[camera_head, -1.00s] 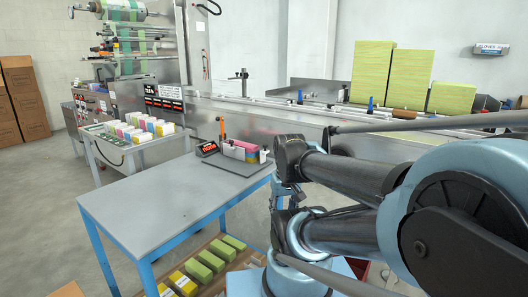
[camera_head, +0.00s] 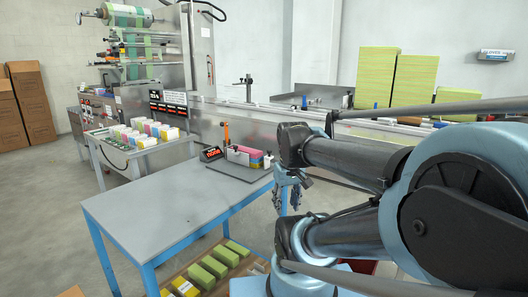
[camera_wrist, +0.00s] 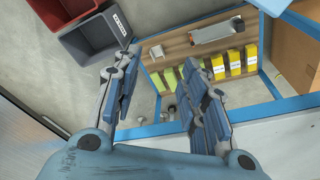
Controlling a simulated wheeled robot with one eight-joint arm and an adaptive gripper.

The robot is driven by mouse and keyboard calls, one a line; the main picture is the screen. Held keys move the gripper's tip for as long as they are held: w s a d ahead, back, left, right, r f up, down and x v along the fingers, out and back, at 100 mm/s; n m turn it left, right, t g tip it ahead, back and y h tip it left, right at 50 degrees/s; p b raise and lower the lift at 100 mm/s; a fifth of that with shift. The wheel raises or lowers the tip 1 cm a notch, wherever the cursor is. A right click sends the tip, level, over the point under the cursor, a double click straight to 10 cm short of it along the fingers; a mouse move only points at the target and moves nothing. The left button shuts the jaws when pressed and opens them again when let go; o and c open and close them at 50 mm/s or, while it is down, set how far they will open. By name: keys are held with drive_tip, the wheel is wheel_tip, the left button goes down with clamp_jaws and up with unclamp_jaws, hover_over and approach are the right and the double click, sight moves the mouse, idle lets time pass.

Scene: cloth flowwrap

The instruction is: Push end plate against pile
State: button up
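The pile of coloured cloth packs (camera_head: 244,156), pink, blue and yellow, stands on a dark tray (camera_head: 236,173) at the far right corner of the grey table (camera_head: 165,210). A small pale piece (camera_head: 268,160) at the pile's right end may be the end plate; it is too small to be sure. My gripper (camera_head: 287,193) hangs fingers down to the right of the tray, apart from the pile. In the wrist view, my gripper (camera_wrist: 160,68) has its fingers spread with nothing between them. The pile and plate are not visible there.
Most of the tabletop is clear. Yellow and green packs (camera_wrist: 235,62) lie on the lower shelf. Grey and red bins (camera_wrist: 100,40) stand on the floor. A conveyor machine (camera_head: 290,122) runs behind.

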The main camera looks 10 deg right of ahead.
drive_tip(key=w+r+n+g, duration=0.1)
drive_tip(key=w+r+n, duration=0.6)
drive_tip(key=w+r, duration=0.8)
drive_tip(key=w+r+n+g, duration=0.1)
drive_tip(key=w+r+n, duration=0.35)
drive_tip(key=w, duration=0.55)
drive_tip(key=w+r+n, duration=0.4)
drive_tip(key=w+n, duration=0.1)
drive_tip(key=w, duration=0.4)
drive_tip(key=shift+m, duration=0.25)
wheel_tip(320, 180, down, 16)
drive_tip(key=shift+d+f, duration=0.1)
drive_tip(key=shift+f, duration=0.15)
drive_tip(key=shift+c, duration=0.3)
